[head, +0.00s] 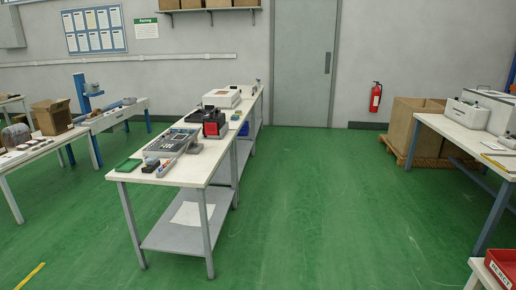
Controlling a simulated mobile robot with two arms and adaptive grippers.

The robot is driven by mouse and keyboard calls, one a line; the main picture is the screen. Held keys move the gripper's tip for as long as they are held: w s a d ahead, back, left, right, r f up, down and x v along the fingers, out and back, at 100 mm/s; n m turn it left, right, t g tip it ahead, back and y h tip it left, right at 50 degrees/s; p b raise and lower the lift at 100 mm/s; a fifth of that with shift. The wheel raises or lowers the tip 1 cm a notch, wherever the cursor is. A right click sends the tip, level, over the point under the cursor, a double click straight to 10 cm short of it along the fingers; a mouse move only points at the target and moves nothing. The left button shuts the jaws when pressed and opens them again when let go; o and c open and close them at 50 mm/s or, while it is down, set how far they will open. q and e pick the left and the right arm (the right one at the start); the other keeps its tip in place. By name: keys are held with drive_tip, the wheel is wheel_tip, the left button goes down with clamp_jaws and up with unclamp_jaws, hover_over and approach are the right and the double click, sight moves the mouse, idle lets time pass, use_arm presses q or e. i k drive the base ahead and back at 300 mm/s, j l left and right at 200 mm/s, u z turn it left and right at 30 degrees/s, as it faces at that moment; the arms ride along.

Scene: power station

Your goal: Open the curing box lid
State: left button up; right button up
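Neither of my grippers shows in the head view. Two things could be the curing box, and I cannot tell which it is. One is a low white box (222,98) with an orange-red mark, near the far end of the middle workbench. The other is a white case (467,114) with a dark handle or latch on its front, on the right workbench. Both look shut, but they are small and far away.
The middle workbench (208,160) holds a grey panel instrument (171,142), a black-and-red device (214,124) and a green mat (129,165). The right workbench (455,131) stands by a large carton (405,120). A red bin (502,267) is close at lower right. Green floor between is clear.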

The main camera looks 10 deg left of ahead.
sight(223, 98)
drive_tip(key=i+j+u, duration=0.9)
drive_tip(key=i+u, duration=0.7)
drive_tip(key=i+j+u, duration=0.15)
drive_tip(key=i+u, duration=0.15)
drive_tip(key=i, duration=0.35)
drive_tip(key=i+u, duration=0.3)
drive_tip(key=i, duration=0.4)
drive_tip(key=i+l+u, duration=0.3)
drive_tip(key=i, duration=0.35)
drive_tip(key=i+l+z, duration=0.1)
drive_tip(key=i+z, duration=0.2)
drive_tip(key=i, duration=0.15)
drive_tip(key=i+z, duration=0.3)
drive_tip(key=i, duration=0.2)
drive_tip(key=i+j+z, duration=0.3)
drive_tip(key=i, duration=0.15)
drive_tip(key=i+j+z, duration=0.15)
drive_tip(key=i+z, duration=0.15)
drive_tip(key=i, duration=0.15)
drive_tip(key=i+l+z, duration=0.1)
drive_tip(key=i+z, duration=0.2)
drive_tip(key=i, duration=0.7)
drive_tip(key=i+j+z, duration=0.25)
drive_tip(key=i, duration=0.75)
drive_tip(key=i+z, duration=0.5)
drive_tip(key=i+j+z, duration=0.2)
drive_tip(key=i+z, duration=0.15)
drive_tip(key=z, duration=0.15)
drive_tip(key=i+j+z, duration=0.45)
drive_tip(key=k+l, duration=0.05)
